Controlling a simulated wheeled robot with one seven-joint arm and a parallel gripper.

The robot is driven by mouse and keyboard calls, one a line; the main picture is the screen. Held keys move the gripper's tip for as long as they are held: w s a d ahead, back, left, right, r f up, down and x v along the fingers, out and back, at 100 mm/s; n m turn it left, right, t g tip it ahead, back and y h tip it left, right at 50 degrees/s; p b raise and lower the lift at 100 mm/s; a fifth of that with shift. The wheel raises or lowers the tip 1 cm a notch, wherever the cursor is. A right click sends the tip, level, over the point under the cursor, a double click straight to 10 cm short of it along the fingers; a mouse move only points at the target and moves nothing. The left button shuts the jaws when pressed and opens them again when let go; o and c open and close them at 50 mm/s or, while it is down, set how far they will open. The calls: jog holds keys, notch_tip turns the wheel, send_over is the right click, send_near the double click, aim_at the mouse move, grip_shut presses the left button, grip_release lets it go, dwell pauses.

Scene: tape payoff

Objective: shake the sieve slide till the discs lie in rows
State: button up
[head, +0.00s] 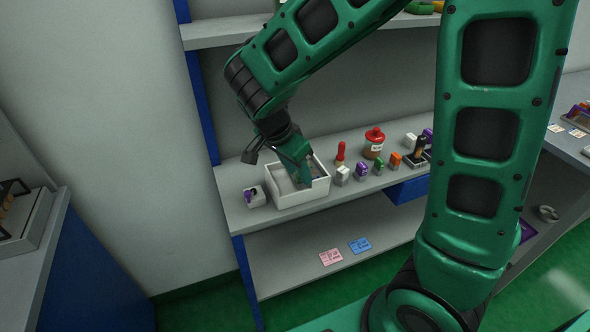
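A white open box (300,196) with a grey inside stands on the upper grey shelf, left of centre in the head view. It may be the sieve slide, but I cannot tell for sure. My gripper (305,178) points down into this box at its right half. The fingertips are small and partly hidden by the gripper body, so I cannot tell whether they are open or hold anything. I cannot make out any discs or rows inside the box.
Pink (331,257) and blue (360,245) cards lie on the lower shelf, otherwise mostly clear.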

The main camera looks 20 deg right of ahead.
grip_shut()
jog(key=shift+a, duration=1.45)
jog(key=shift+d, duration=0.1)
grip_release()
jog(key=shift+r, duration=0.1)
